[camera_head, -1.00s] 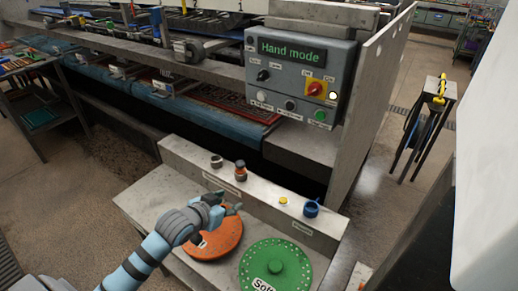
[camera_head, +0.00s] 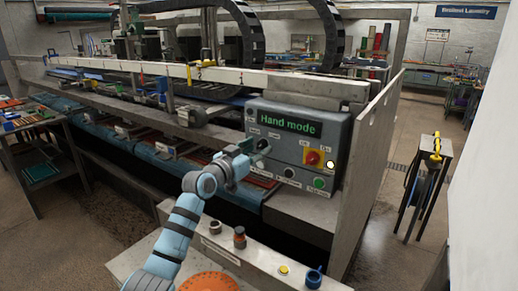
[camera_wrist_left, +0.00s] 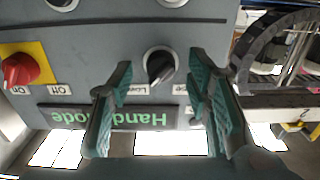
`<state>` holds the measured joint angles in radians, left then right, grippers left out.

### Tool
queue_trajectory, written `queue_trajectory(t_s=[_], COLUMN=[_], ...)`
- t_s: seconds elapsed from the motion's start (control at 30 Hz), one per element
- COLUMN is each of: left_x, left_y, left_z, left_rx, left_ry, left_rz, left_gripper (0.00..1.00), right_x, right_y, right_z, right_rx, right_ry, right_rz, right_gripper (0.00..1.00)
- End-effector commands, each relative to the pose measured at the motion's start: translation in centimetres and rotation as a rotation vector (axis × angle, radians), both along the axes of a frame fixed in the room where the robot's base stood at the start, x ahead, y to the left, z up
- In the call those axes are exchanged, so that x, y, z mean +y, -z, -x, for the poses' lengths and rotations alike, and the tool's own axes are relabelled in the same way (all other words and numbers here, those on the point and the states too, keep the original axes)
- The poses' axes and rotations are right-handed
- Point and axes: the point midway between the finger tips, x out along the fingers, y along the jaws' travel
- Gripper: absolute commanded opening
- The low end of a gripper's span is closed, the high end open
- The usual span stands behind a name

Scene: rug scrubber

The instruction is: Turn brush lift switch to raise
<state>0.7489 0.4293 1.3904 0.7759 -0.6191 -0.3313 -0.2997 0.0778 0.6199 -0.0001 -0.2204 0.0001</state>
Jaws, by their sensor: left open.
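The brush lift switch (camera_wrist_left: 159,66) is a round black knob on the grey control panel (camera_head: 335,133). In the upside-down wrist view, a label reading "Lower" (camera_wrist_left: 151,89) is beside it, and another label is partly hidden by a finger. My left gripper (camera_head: 250,150) is in front of the panel's left side. In the wrist view its two teal fingers (camera_wrist_left: 160,62) are spread on either side of the knob, with visible gaps; whether they reach its depth is unclear. My right gripper is out of view.
The panel display (camera_head: 287,124) reads "Hand mode". A red rotary switch on a yellow plate (camera_head: 312,157) and a green button (camera_head: 319,183) are to the knob's right. Below is a metal ledge (camera_head: 257,262) with small knobs. A long machine bed extends left.

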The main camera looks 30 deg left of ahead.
Motion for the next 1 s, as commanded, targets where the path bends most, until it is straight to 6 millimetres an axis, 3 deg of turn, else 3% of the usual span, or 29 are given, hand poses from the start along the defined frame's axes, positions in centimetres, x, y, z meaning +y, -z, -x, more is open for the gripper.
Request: queue_trajectory(t_s=[0.13,0.37,0.67,1.0], left_x=[-0.18,-0.22,-0.21,-0.20], left_y=[0.09,0.10,0.12,0.08], left_z=[-1.15,-1.27,-1.25,-1.23], left_rx=[0.001,0.002,0.002,0.007], left_ry=[0.000,0.000,0.000,0.000], left_rz=[-0.001,-0.002,-0.002,0.029], left_gripper=[0.45,0.45,0.00,0.00], right_x=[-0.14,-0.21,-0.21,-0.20], right_y=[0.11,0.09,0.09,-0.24], right_z=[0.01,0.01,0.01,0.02], right_rx=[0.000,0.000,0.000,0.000], right_ry=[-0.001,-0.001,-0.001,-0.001], right_rz=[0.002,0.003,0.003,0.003], right_gripper=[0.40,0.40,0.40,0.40])
